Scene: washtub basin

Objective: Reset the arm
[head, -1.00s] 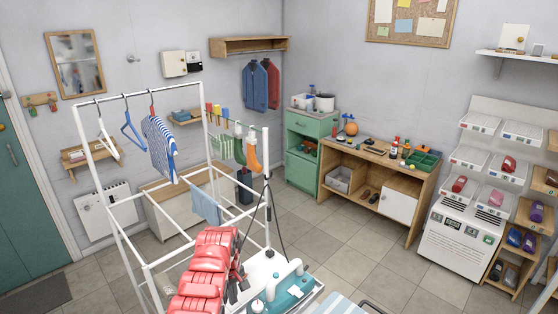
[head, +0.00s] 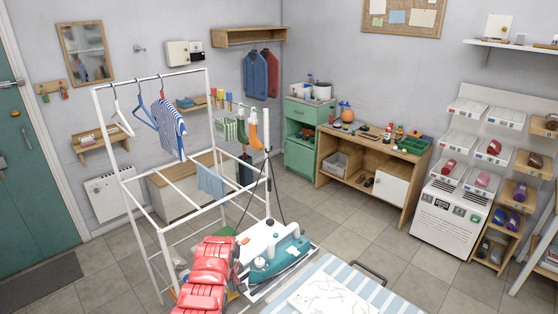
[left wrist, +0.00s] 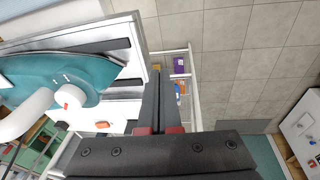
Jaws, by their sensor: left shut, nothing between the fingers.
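My left arm, with red covers, reaches in from the bottom of the head view. My left gripper (left wrist: 158,88) shows in the left wrist view with its two dark fingers together and nothing between them. My right gripper is in neither view.
A white drying rack (head: 161,240) with hangers and a striped shirt (head: 170,130) stands close to my left arm. A striped board (head: 345,270) lies in front, right of the basin. A wooden bench (head: 345,150) stands behind. The tiled floor between is clear.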

